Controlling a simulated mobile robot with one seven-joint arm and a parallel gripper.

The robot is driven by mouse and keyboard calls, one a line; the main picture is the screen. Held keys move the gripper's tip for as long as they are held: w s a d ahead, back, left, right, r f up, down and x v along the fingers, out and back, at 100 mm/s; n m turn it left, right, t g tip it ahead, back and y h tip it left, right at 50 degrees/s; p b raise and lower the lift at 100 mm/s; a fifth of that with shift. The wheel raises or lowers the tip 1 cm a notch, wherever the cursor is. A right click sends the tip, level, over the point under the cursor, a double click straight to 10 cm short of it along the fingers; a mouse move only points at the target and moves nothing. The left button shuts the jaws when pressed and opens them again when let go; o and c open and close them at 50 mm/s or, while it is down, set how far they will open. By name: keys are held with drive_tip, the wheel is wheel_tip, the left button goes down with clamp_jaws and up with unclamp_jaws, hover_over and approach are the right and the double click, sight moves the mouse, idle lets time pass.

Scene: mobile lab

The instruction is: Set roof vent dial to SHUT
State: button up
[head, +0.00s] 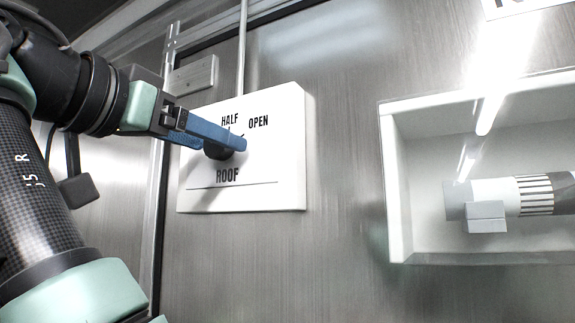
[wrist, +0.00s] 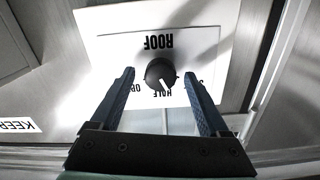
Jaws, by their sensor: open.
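The roof vent dial is a round black knob (head: 217,151) on a white panel (head: 290,190) marked ROOF, HALF and OPEN. In the wrist view, the knob (wrist: 158,71) appears upside down with the panel, and its white pointer line points at or close to HALF. My gripper (head: 243,142) is at the dial. In the wrist view, my gripper (wrist: 160,73) is open, one blue finger on each side of the knob, with a gap showing on both sides. The right finger hides most of the label there. In the head view, the fingers cover part of the knob.
A white open-fronted box (head: 393,180) holding a grey and white cylinder (head: 492,197) is on the wall at the right. A grey box (head: 194,75) and a thin vertical pipe (head: 242,45) are above the panel. The wall between panel and box is clear.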

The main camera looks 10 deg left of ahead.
drive_tip(key=shift+c, duration=0.3)
clamp_jaws()
idle(0.3)
drive_tip(key=shift+n, duration=0.3)
drive_tip(key=shift+a+r+n, duration=0.1)
drive_tip(key=shift+n, duration=3.2)
